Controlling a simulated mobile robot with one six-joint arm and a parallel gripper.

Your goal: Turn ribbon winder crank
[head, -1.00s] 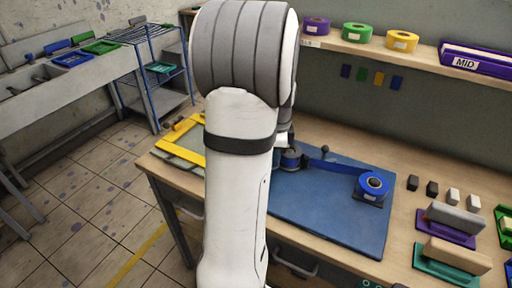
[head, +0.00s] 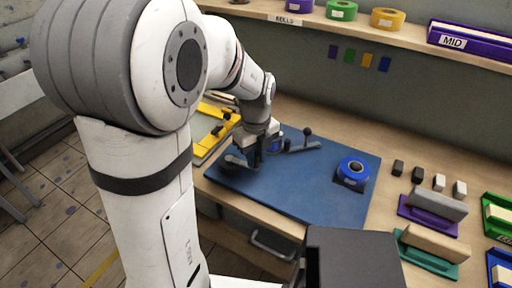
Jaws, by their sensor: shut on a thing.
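The ribbon winder (head: 279,130) stands at the back left of the blue mat, largely hidden behind my gripper. A dark bar with an upright knob (head: 307,132) reaches right from it. My gripper (head: 256,158) points down over the left part of the mat, beside the winder. It is shut on the winder's crank, but the fingers and wrist hide most of the grip. A blue ribbon roll (head: 353,170) sits on a dark holder at the right of the mat.
The blue mat (head: 300,190) is bare between winder and roll. Small dark and pale blocks (head: 417,174), a purple stamp (head: 432,210) and a green stamp (head: 430,252) lie to the right. A yellow-framed board (head: 213,122) is at left. A shelf (head: 320,22) with rolls runs behind.

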